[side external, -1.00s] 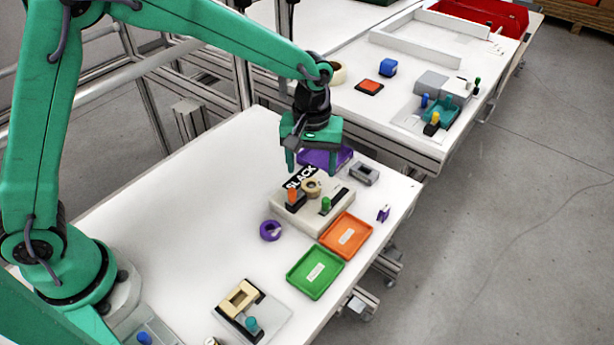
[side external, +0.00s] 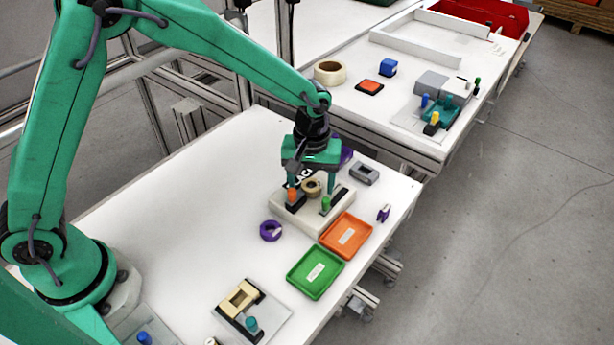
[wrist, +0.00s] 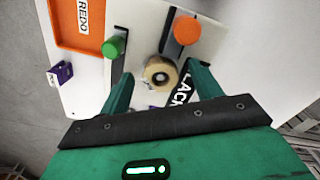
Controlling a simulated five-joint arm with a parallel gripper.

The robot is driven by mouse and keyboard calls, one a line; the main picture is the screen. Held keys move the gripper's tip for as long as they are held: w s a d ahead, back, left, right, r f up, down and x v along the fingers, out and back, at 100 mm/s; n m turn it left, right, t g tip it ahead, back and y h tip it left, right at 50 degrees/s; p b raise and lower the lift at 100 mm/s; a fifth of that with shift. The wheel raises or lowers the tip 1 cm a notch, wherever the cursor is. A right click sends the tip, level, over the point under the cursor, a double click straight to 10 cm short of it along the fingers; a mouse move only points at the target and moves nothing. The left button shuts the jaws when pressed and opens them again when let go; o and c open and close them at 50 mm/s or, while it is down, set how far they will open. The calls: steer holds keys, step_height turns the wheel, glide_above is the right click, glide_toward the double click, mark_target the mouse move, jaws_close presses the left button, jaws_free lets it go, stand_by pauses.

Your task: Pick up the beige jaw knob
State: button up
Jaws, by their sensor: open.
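The beige jaw knob (side external: 312,187) is a round, stubby knob on a pale fixture block (side external: 283,216) marked SLACK. In the wrist view the knob (wrist: 160,72) shows from above, between my two fingers. An orange knob (side external: 292,194) and a green knob (side external: 326,204) stand on the same block, on either side of it. My gripper (side external: 311,186) is open, pointing down over the block, with one finger on each side of the beige knob. In the wrist view a gap shows between each finger and the knob. I cannot tell the exact fingertip height.
An orange tray (side external: 346,236) and a green tray (side external: 315,272) lie in front of the block. A purple ring (side external: 271,230) lies to its left and a grey part (side external: 364,173) to its right. The table's left middle is clear.

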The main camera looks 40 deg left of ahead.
steer(key=c, duration=1.1)
steer(key=shift+r, duration=0.15)
steer(key=shift+r, duration=0.55)
steer(key=r, duration=0.3)
steer(key=shift+s+d+r, duration=0.1)
steer(key=shift+s+d, duration=0.1)
steer(key=s+d+r, duration=0.2)
steer(key=s, duration=0.1)
steer(key=s+d+r, duration=0.2)
steer(key=s, duration=0.1)
steer(key=s+d+r, duration=0.2)
steer(key=shift+s+d+r, duration=0.25)
steer(key=shift+s+d, duration=0.1)
steer(key=shift+s, duration=0.05)
